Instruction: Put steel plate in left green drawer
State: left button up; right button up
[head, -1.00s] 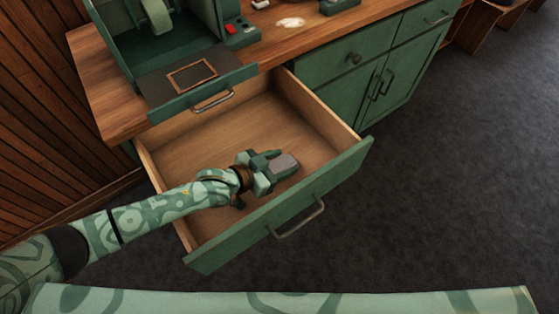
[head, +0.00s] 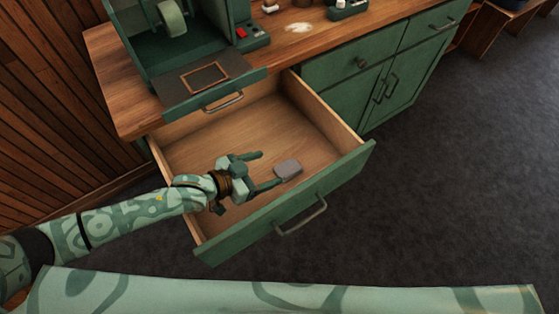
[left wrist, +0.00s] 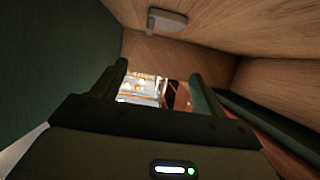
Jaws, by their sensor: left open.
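The steel plate (head: 288,169) is a small grey block with rounded corners. It lies on the wooden floor of the open left green drawer (head: 290,222), towards the drawer's front. My left gripper (head: 268,170) is open and empty, inside the drawer area just left of the plate and apart from it. In the left wrist view the plate (left wrist: 167,18) shows at the top, beyond the two spread fingers (left wrist: 158,85), with nothing between them. My right gripper is not in view.
The drawer's wooden side walls and green front surround the left gripper. Above stands a green machine (head: 190,40) on the wooden worktop (head: 112,80), with a handled tray jutting over the drawer's back. Closed green cabinet doors (head: 385,85) are at the right. Dark floor (head: 440,200) is clear.

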pick_arm(q)
jog(key=v, duration=0.4)
jog(key=shift+s+a+r+p, duration=0.1)
jog(key=shift+s+a+p, duration=0.15)
jog(key=shift+p, duration=0.15)
jog(key=shift+w, duration=0.1)
